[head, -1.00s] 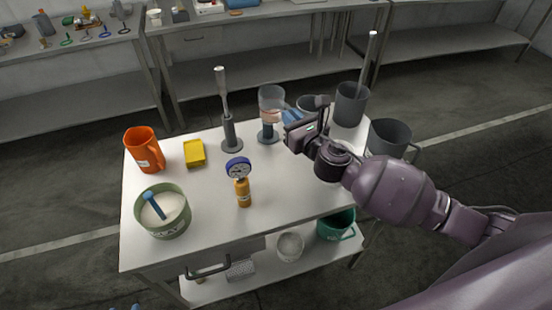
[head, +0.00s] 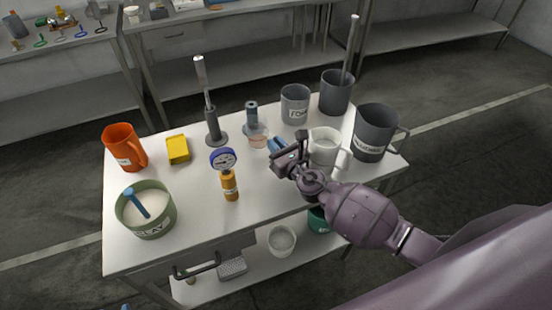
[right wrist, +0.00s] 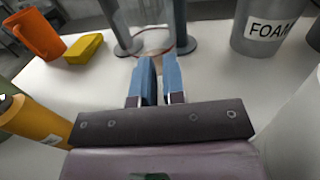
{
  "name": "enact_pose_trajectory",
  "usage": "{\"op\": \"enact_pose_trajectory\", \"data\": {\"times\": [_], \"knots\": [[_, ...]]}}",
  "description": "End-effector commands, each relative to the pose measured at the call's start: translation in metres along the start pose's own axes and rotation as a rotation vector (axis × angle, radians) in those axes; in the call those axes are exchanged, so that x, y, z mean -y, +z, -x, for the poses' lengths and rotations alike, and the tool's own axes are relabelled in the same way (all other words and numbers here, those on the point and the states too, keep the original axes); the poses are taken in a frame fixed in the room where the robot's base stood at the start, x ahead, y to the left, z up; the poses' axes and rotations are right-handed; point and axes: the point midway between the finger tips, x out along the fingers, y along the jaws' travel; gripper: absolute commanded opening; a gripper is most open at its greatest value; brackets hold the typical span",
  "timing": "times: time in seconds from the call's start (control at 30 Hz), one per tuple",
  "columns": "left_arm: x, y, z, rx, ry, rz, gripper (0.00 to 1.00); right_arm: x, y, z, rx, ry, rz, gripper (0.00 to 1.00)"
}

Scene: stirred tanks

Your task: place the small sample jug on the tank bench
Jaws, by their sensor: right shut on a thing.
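The small sample jug (head: 258,136) is a clear, see-through cup with a faint orange tint low down. My right gripper (head: 277,146) is shut on it with blue fingertips, over the middle of the white-topped tank bench (head: 190,190). In the right wrist view the jug (right wrist: 152,38) is upright just beyond the shut fingers (right wrist: 156,75). It is low, at or very near the bench top; I cannot tell whether it touches. A small blue bit (head: 126,307) at the head view's bottom edge may be my left gripper; its state does not show.
Grey stands (head: 214,135) and (head: 251,120) are close behind the jug. The grey FOAM jug (head: 295,105), a white jug (head: 324,147) and a large dark jug (head: 373,135) stand right. A yellow block (head: 177,149), orange gauge bottle (head: 230,187) and green CLAY tub (head: 147,222) stand left.

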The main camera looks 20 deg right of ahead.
Motion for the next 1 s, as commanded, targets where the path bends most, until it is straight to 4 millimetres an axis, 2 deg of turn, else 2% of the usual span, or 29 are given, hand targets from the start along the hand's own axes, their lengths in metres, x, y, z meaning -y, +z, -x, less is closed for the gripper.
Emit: {"op": "enact_pose_trajectory", "data": {"times": [0.33,0.9,0.93,1.0], "knots": [[-0.003,0.02,-0.014,0.002,0.002,-0.001,0.43,0.0,-0.04,0.0,-0.003,0.001,0.002,0.0],[-0.003,0.024,-0.018,-0.001,0.003,-0.004,0.43,0.0,-0.047,0.0,0.0,0.0,0.0,0.0],[-0.003,0.024,-0.018,0.0,0.002,-0.004,0.43,0.0,-0.046,0.0,0.0,0.0,0.0,0.15],[-0.002,0.025,-0.017,0.002,0.002,-0.004,0.43,0.0,-0.045,0.0,0.0,0.0,0.0,0.26]]}}
